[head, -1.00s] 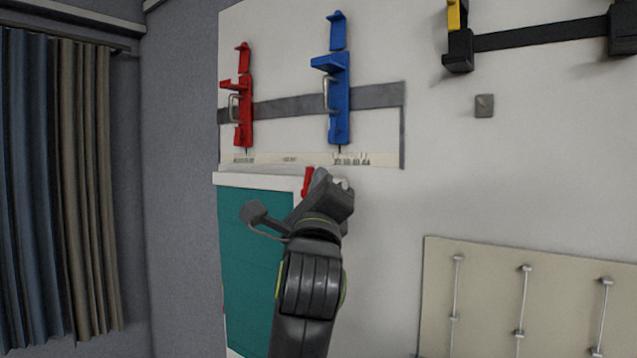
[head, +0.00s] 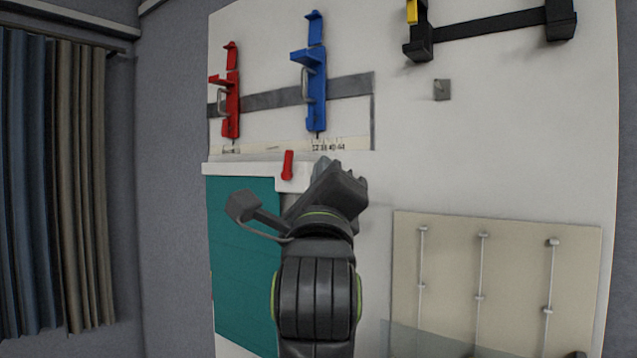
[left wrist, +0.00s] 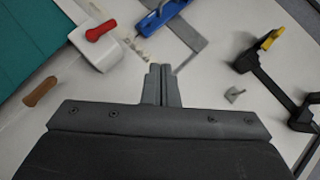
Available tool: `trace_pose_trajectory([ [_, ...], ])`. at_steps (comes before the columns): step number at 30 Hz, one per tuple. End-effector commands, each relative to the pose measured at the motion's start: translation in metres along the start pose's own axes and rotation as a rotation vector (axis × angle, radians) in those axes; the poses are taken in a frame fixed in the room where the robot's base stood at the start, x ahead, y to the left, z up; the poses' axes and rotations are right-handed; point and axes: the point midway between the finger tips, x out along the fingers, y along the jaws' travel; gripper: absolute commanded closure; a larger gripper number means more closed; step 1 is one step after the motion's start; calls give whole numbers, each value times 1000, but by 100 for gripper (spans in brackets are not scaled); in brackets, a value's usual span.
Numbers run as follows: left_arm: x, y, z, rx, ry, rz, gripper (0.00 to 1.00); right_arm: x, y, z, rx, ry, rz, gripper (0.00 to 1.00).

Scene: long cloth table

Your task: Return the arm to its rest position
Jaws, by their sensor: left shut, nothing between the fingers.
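My left gripper (head: 338,176) is raised in front of the white wall board, with its arm coming up from the bottom of the head view. In the left wrist view its two fingers (left wrist: 160,84) are together with nothing between them. The fingers are apart from the red lever (head: 287,165) on the white bracket above the teal panel (head: 240,250). The lever also shows in the left wrist view (left wrist: 101,31). My right gripper is in neither view.
A red clamp (head: 230,100) and a blue clamp (head: 315,80) hang on the board. A black bar clamp (head: 490,27) is at upper right, above a small grey hook (head: 441,90). A beige panel with metal rods (head: 500,280) is at lower right. Curtains (head: 60,180) hang at left.

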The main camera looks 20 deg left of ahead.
Motion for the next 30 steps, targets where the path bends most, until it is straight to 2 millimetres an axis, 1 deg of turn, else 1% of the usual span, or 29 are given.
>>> trace_pose_trajectory([
  [6,-3,-2,1,2,0,0,100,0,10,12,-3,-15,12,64],
  [15,-3,-1,1,1,0,1,100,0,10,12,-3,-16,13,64],
  [17,-3,2,-1,-6,5,7,100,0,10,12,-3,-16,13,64],
  [19,-4,14,-8,-29,20,26,100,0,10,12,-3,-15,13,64],
  [20,-4,23,-13,-46,31,40,100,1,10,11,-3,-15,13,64],
  [23,-10,65,-34,-134,83,112,100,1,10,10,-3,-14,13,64],
  [24,-15,86,-45,-182,106,150,100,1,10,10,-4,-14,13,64],
  [26,-24,119,-61,-259,140,216,100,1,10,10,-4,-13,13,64],
  [27,-32,141,-71,-311,159,261,100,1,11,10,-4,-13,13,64],
  [29,-46,173,-85,-389,183,332,100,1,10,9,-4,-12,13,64],
  [30,-56,194,-94,-440,195,380,100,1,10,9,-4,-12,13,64],
])
